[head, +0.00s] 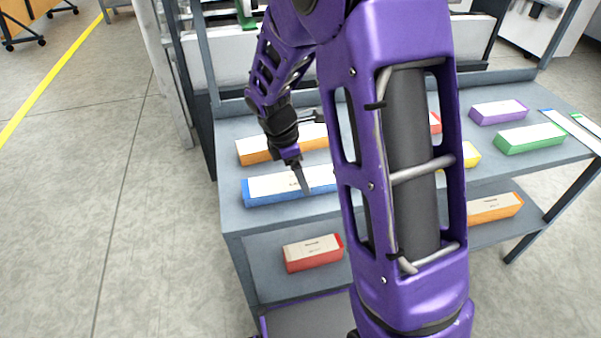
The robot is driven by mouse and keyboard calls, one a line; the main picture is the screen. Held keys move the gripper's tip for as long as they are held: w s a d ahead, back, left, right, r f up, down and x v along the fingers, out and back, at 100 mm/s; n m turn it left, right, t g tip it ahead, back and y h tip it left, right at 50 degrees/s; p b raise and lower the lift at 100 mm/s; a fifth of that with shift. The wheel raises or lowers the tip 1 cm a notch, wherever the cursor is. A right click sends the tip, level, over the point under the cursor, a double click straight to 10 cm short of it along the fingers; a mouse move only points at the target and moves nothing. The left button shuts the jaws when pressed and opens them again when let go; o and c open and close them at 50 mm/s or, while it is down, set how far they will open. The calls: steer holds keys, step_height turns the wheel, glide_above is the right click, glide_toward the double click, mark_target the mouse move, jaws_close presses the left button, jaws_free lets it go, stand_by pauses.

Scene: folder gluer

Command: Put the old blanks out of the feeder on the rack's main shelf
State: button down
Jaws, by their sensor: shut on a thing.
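My gripper (304,188) is over the near left part of the rack's main shelf (232,216). It is shut on a blue bundle of blanks (262,191) with a white top sheet. One finger shows in front of the bundle; the other is hidden. The bundle lies level at the shelf's front left, and its right end is hidden by my arm. I cannot tell whether it rests fully on the shelf. I cannot make out the feeder for certain.
An orange bundle (256,152) lies just behind the blue one. Purple (498,112), green (530,139) and yellow (471,155) bundles lie to the right. Below are a red bundle (313,253) and an orange one (494,208). The floor at left is clear.

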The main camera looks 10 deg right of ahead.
steer(key=shift+f, duration=0.1)
jaws_free()
